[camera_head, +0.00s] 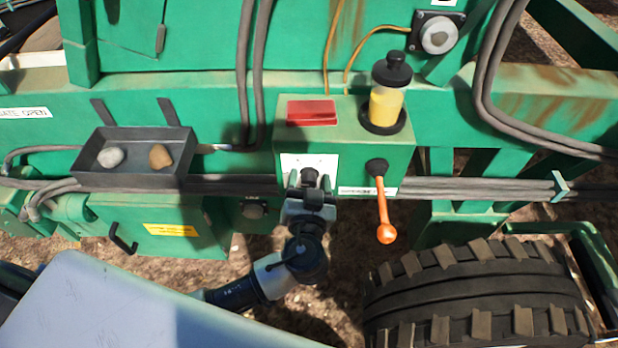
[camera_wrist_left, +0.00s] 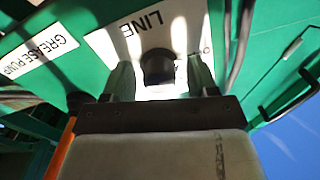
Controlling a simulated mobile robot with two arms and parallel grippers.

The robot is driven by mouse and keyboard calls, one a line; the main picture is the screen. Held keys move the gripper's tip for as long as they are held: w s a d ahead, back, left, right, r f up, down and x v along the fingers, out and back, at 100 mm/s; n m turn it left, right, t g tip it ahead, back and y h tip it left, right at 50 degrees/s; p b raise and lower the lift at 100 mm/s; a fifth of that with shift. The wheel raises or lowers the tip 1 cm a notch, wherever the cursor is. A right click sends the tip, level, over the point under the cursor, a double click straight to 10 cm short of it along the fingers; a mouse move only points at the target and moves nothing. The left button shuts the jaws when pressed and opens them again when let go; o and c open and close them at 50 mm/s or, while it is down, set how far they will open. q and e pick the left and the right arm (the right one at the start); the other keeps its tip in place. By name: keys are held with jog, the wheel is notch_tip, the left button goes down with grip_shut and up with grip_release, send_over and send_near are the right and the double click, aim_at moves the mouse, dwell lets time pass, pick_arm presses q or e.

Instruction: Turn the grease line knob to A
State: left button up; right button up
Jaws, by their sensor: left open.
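The grease line knob (camera_head: 310,176) is a small black knob on a white plate (camera_head: 296,162) on the front of a green box. In the left wrist view the knob (camera_wrist_left: 157,67) stands between the fingers of my left gripper (camera_wrist_left: 160,80), with a gap on each side. The plate (camera_wrist_left: 130,38) reads "LINE" there, upside down; the knob's pointer and position letters cannot be read. In the head view my left gripper (camera_head: 308,187) reaches the plate from below, open, and partly covers the knob. My right gripper is not in view.
An orange-handled lever (camera_head: 383,205) hangs just right of the knob. A yellow grease reservoir (camera_head: 386,105) and a red block (camera_head: 312,112) sit on top of the box. A dark tray (camera_head: 130,180) with stones is left; a large tyre (camera_head: 470,295) is lower right.

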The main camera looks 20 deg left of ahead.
pick_arm(q)
jog(key=shift+c, duration=0.4)
jog(key=c, duration=0.9)
jog(key=shift+o, duration=0.2)
jog(key=shift+m, duration=0.4)
jog(key=shift+m+b, duration=0.45)
jog(key=shift+m, duration=0.15)
jog(key=m, duration=0.2)
jog(key=shift+m, duration=0.3)
jog(key=m, duration=0.3)
jog(key=shift+m, duration=2.1)
